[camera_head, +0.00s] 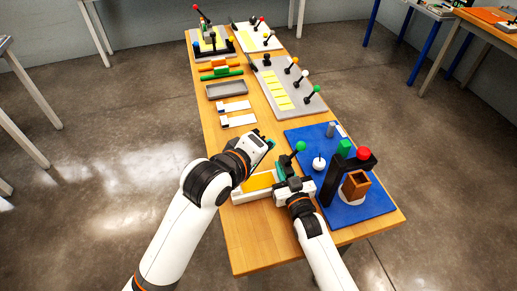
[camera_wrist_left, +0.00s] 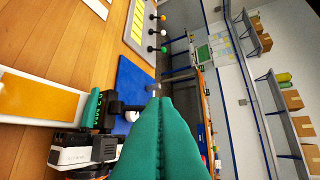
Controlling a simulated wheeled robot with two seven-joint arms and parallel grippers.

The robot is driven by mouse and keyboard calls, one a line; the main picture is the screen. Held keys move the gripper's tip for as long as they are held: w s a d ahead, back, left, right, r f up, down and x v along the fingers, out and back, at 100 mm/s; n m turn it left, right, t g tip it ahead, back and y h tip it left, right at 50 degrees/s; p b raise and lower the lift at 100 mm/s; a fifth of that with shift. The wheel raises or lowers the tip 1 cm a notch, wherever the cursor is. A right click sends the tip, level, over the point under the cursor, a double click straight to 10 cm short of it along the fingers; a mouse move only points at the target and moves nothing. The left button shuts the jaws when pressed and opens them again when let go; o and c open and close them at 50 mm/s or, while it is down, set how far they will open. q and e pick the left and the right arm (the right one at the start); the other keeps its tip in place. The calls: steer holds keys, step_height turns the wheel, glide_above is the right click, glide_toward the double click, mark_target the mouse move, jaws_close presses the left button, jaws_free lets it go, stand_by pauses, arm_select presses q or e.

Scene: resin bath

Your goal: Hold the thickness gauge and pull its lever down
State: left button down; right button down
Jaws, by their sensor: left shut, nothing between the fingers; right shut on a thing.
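The thickness gauge appears to be the small dark device with a black lever ending in a green ball (camera_head: 300,146), at the front of the blue mat. My right gripper (camera_head: 283,172) is shut on its body, which is mostly hidden by the fingers and wrist. In the left wrist view the black body (camera_wrist_left: 108,110) shows beside a teal finger, with a black arm pointing right. My left gripper (camera_head: 268,140) is shut and empty, to the left of the green ball and apart from it in the head view. Its teal fingers (camera_wrist_left: 160,105) fill the middle of the wrist view.
A white piece with an orange top (camera_head: 258,182) lies left of my right gripper. On the blue mat (camera_head: 376,203) stand a black stand with a red ball (camera_head: 363,153) and a wooden box (camera_head: 355,185). A grey tray (camera_head: 227,90) and a lever board (camera_head: 280,80) lie farther back.

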arm_select(q)
steer(key=v, duration=0.3)
steer(key=shift+s+a+r, duration=0.1)
steer(key=shift+s+r, duration=0.1)
steer(key=shift+s, duration=0.05)
